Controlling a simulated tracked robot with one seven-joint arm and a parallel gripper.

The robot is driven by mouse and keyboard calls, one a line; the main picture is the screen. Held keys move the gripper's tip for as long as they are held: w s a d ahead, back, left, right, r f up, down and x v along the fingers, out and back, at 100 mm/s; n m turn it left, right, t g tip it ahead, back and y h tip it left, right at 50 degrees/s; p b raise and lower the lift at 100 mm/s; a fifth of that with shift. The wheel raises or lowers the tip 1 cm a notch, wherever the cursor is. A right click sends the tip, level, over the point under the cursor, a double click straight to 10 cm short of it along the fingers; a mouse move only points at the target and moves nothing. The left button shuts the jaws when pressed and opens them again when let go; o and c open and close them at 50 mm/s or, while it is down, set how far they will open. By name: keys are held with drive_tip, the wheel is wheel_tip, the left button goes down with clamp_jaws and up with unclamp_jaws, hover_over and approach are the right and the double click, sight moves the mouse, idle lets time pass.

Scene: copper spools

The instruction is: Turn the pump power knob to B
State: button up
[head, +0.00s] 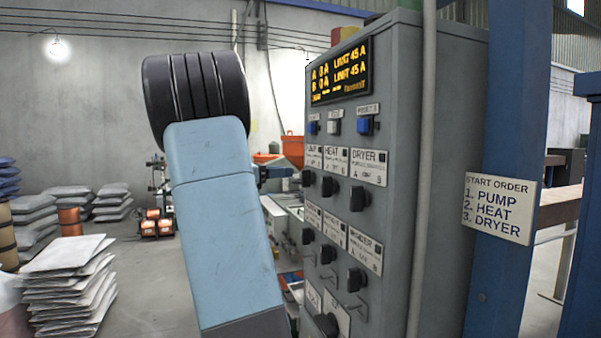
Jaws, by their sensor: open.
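The grey control cabinet (452,130) stands right of centre in the head view, its panel seen at a steep slant. The pump power knob (308,178) is a small black knob at the left end of the upper knob row, under the label PUMP (314,156). Its pointing direction is too small to tell. The heat knob (329,186) and the dryer knob (359,198) sit to its right. The dryer label shows A and B marks. My blue arm link and black joint fill the middle, left of the panel.
An amber display (341,72) reads 0 A for A and B, limit 45 A. Below the upper knobs is another row of black knobs (328,254). A sign (499,208) lists pump, heat, dryer. Stacked sacks (70,285) stand at lower left.

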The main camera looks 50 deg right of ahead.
sight(307, 178)
drive_tip(key=x, duration=0.6)
drive_tip(key=shift+d, duration=0.1)
clamp_jaws()
idle(0.3)
